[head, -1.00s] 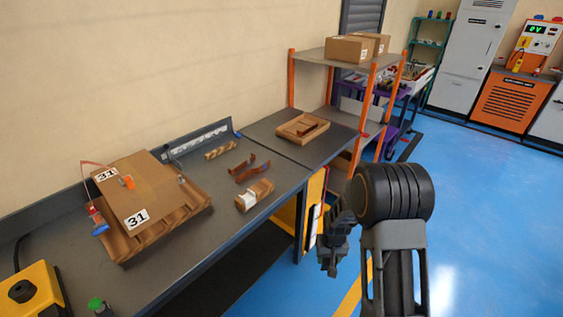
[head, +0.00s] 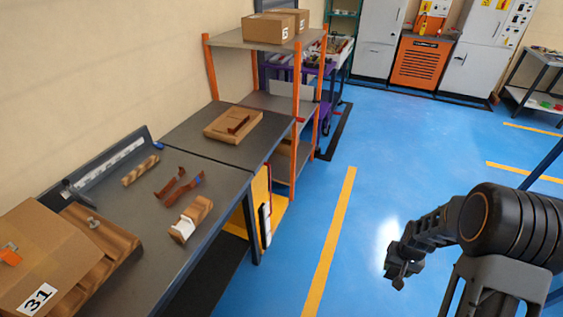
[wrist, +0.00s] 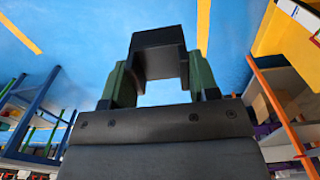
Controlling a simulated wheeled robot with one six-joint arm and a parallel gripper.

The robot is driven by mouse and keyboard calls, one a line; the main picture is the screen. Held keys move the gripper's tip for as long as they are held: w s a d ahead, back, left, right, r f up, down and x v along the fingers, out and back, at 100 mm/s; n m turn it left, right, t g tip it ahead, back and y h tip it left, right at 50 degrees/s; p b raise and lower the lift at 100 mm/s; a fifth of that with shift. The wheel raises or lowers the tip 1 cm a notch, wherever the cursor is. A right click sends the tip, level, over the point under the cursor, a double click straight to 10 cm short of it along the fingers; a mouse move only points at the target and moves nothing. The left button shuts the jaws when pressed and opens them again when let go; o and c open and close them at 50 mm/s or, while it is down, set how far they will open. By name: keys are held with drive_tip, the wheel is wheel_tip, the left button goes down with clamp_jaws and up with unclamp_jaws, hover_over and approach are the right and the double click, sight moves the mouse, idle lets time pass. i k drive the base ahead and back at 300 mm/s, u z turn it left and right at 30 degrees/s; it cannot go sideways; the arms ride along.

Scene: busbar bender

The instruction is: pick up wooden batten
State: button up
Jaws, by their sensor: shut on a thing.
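My gripper (head: 398,270) is out over the blue floor at the lower right of the head view, well away from the bench. In the wrist view its green-sided fingers (wrist: 160,82) are shut on a dark, blocky thing (wrist: 158,40) with a notch below; I cannot tell its material. A short striped wooden batten (head: 140,171) lies on the dark workbench (head: 218,192) near its back ledge. A thicker wooden block (head: 200,211) with a white patch lies near the bench's front edge. Neither wooden piece is touched by the gripper.
Two copper-brown bent strips (head: 178,187) lie between the wooden pieces. A wooden tray (head: 220,134) sits on the far bench, before an orange-post shelf (head: 297,75). The blue floor (head: 400,160) is clear.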

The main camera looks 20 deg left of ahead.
sight(149, 163)
drive_tip(key=i, duration=1.6)
drive_tip(key=u, duration=2.85)
